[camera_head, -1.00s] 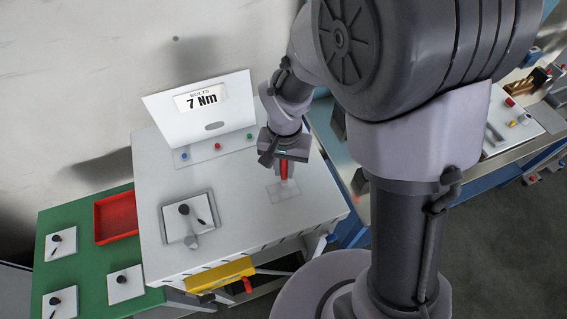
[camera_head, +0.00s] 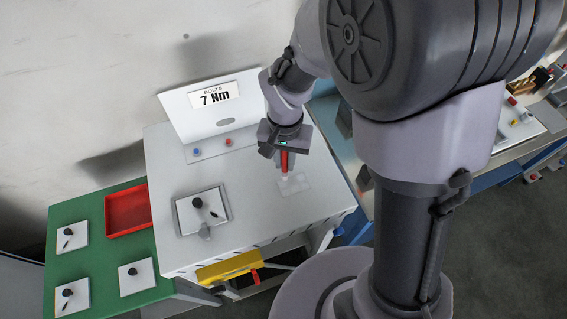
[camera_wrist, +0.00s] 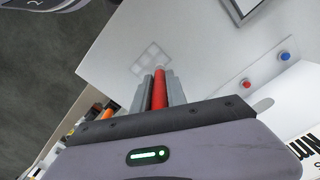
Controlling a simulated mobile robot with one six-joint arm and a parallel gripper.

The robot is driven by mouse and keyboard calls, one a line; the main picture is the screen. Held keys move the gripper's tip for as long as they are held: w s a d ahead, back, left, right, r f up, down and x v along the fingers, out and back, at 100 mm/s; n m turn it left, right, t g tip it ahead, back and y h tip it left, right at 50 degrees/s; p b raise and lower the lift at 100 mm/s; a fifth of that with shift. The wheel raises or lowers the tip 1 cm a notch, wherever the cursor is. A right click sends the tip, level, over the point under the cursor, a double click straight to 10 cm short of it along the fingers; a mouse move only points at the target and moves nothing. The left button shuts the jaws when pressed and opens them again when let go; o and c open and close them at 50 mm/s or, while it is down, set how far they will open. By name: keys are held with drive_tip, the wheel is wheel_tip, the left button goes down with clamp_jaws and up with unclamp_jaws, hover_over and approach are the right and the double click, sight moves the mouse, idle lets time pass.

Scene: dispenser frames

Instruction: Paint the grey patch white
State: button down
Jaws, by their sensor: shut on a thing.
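My gripper (camera_head: 284,158) is shut on a red rod-like tool (camera_head: 284,162), which points down at the grey worktop. In the wrist view, my gripper (camera_wrist: 158,88) has its two grey fingers on either side of the red tool (camera_wrist: 159,88). The patch (camera_head: 296,185) is a pale square on the worktop, just below and right of the tool in the head view. It also shows in the wrist view (camera_wrist: 152,58), beyond the fingertips, with faint lighter squares inside it. I cannot tell whether the tool's tip touches the surface.
A framed white plate (camera_head: 203,211) with a black knob lies left on the worktop. A sign panel reading 7 Nm (camera_head: 215,97) stands behind, with coloured buttons before it. A green table (camera_head: 100,262) with a red tray (camera_head: 127,229) adjoins on the left.

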wheel_tip(320, 180, up, 2)
drive_tip(key=shift+d+p, duration=0.1)
drive_tip(key=shift+p, duration=0.45)
drive_tip(key=shift+w+r+p, duration=0.1)
drive_tip(key=shift+r+p, duration=0.5)
drive_tip(key=shift+r, duration=0.1)
drive_tip(key=shift+r+p, duration=0.55)
drive_tip(key=shift+r, duration=0.3)
